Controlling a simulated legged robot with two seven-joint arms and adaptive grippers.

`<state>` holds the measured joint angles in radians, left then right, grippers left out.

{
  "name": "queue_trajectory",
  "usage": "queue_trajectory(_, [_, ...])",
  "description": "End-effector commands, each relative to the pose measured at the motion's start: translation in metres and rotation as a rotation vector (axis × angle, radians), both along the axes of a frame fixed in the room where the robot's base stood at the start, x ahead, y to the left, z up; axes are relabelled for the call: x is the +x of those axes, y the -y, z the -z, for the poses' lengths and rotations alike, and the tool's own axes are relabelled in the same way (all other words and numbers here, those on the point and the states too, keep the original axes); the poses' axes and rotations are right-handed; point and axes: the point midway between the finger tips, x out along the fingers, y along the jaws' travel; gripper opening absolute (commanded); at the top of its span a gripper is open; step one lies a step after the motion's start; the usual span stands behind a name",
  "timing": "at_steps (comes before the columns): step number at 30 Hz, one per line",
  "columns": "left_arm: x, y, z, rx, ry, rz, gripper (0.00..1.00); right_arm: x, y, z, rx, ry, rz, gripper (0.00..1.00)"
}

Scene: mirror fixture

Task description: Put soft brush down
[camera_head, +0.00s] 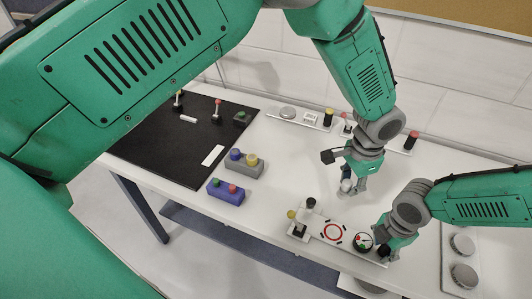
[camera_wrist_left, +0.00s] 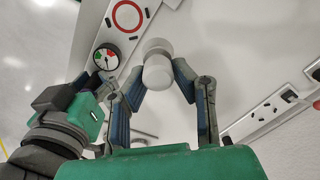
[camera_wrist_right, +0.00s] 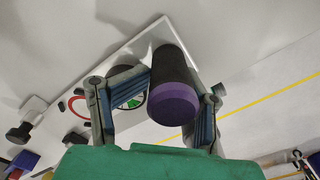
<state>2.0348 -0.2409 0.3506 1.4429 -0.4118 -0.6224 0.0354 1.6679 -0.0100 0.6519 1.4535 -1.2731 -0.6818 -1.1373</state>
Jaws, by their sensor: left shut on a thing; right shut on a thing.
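My left gripper (camera_head: 350,188) is shut on a white cylinder (camera_wrist_left: 157,68), whose round end faces the left wrist camera. It is over the table just behind the white fixture plate (camera_head: 316,222); I cannot tell if the cylinder touches the table. My right gripper (camera_head: 388,250) is shut on a black cylinder with a purple end (camera_wrist_right: 174,100), at the plate's right end. The plate bears a red ring (camera_head: 334,232) and a dial gauge (camera_head: 363,241). I cannot tell from its look which held thing is the soft brush; both are partly hidden by fingers.
A black mat (camera_head: 165,140) lies at the left. A grey block (camera_head: 243,166) and a blue block (camera_head: 226,192) with coloured knobs stand beside it. A rail (camera_head: 300,118) with several parts runs along the back. A plate with round pads (camera_head: 462,262) lies right. Mid-table is clear.

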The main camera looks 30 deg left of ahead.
Motion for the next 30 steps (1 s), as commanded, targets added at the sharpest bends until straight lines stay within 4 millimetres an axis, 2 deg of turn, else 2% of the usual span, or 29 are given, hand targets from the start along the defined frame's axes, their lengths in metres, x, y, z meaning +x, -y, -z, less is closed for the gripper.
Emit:
queue_trajectory(1, [0.019, -0.020, -0.002, -0.004, 0.002, 0.022, 0.00, 0.000, 0.000, 0.000, -0.001, -0.001, 0.000, 0.00])
queue_trajectory(3, [0.043, -0.050, -0.004, -0.004, 0.001, 0.077, 0.00, 0.000, 0.000, 0.000, -0.002, -0.001, 0.000, 0.00])
queue_trajectory(5, [0.060, -0.078, -0.005, -0.005, 0.000, 0.125, 0.00, 0.000, 0.000, 0.000, -0.002, -0.001, 0.000, 0.00])
queue_trajectory(9, [0.091, -0.149, -0.004, -0.004, -0.002, 0.229, 0.00, 0.000, 0.000, 0.000, -0.001, 0.000, 0.001, 0.00])
queue_trajectory(15, [0.113, -0.250, 0.002, -0.003, -0.003, 0.361, 0.00, 0.000, 0.000, 0.000, 0.000, 0.000, 0.001, 0.00])
queue_trajectory(18, [0.115, -0.290, 0.004, -0.003, -0.004, 0.412, 0.00, -0.001, 0.000, 0.000, 0.000, 0.000, 0.001, 0.00])
queue_trajectory(21, [0.115, -0.319, 0.006, -0.003, -0.004, 0.451, 0.00, -0.001, 0.000, 0.000, 0.000, 0.000, 0.000, 0.00])
queue_trajectory(24, [0.114, -0.335, 0.008, -0.002, -0.004, 0.476, 0.00, -0.001, 0.001, 0.000, 0.000, 0.000, 0.000, 0.00])
queue_trajectory(26, [0.113, -0.341, 0.011, -0.002, -0.006, 0.484, 0.00, -0.001, 0.001, 0.000, 0.001, -0.001, 0.000, 0.00])
queue_trajectory(30, [0.112, -0.344, 0.035, -0.001, -0.009, 0.491, 0.00, -0.001, 0.002, 0.000, 0.001, -0.001, 0.000, 0.00])
